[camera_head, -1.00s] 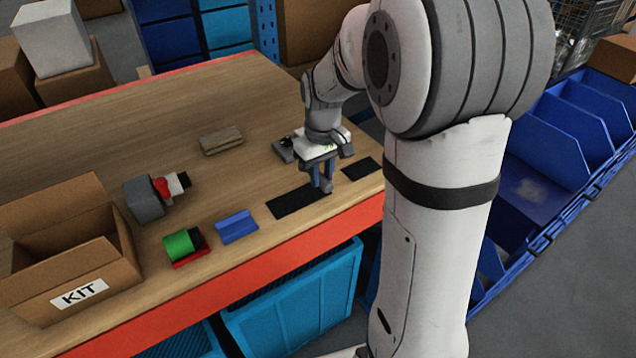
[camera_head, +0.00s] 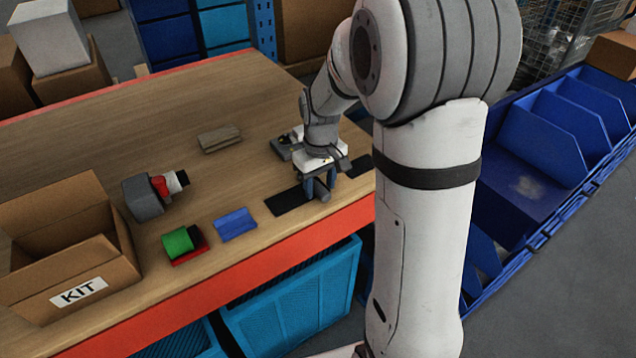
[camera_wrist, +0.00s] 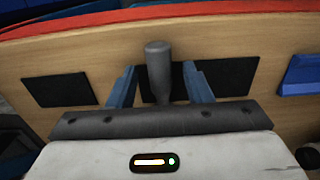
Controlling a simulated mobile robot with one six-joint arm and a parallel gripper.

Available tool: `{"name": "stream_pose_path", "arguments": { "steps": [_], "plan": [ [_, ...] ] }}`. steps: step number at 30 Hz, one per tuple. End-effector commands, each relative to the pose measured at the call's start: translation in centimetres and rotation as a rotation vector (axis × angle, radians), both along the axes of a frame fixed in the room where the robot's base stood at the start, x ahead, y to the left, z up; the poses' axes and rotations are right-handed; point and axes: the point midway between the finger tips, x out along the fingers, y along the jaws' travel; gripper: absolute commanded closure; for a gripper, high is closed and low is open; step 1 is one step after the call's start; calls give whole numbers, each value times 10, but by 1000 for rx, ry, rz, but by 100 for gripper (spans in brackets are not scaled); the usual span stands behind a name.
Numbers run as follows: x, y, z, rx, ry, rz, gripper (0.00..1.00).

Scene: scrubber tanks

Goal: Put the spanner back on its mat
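The spanner shows as a grey rounded handle end (camera_wrist: 158,64) between my fingers in the wrist view. It also shows in the head view (camera_head: 322,192), by the table's front edge. A dark, larger mat (camera_head: 284,202) lies under and beside it; it also shows in the wrist view (camera_wrist: 228,76). The handle overlaps one end of this mat and its tip reaches past the mat's front edge. I cannot tell whether it touches the mat. My gripper (camera_wrist: 160,82) has its two blue fingers apart, with gaps on both sides of the handle. The rest of the spanner is hidden beneath the gripper.
A smaller dark mat (camera_wrist: 58,90) lies beside the larger one. A blue block (camera_head: 235,224), a green roll (camera_head: 180,243), a grey device (camera_head: 144,197) and a wooden block (camera_head: 220,139) stand on the table. The KIT box (camera_head: 70,290) is at left.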

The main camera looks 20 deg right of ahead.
Motion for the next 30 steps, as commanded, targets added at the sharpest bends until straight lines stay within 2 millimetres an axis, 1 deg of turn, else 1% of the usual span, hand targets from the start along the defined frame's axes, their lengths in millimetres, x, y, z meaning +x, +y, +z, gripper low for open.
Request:
{"name": "stream_pose_path", "arguments": {
  "steps": [5, 8, 10, 14, 18, 22, 25, 30],
  "plan": [
    [0, 0, 1, 0, 0, 1, 55],
    [0, 0, 6, 0, -1, 1, 55],
    [1, 0, 14, 0, -3, 1, 55],
    [1, 0, 39, 0, -6, 1, 55],
    [0, 1, 71, 0, -5, 1, 55],
    [0, 1, 96, 0, -5, 2, 55],
    [0, 1, 110, 0, -2, 2, 55],
    [-4, 1, 123, 0, -5, -3, 55]
  ]
}}
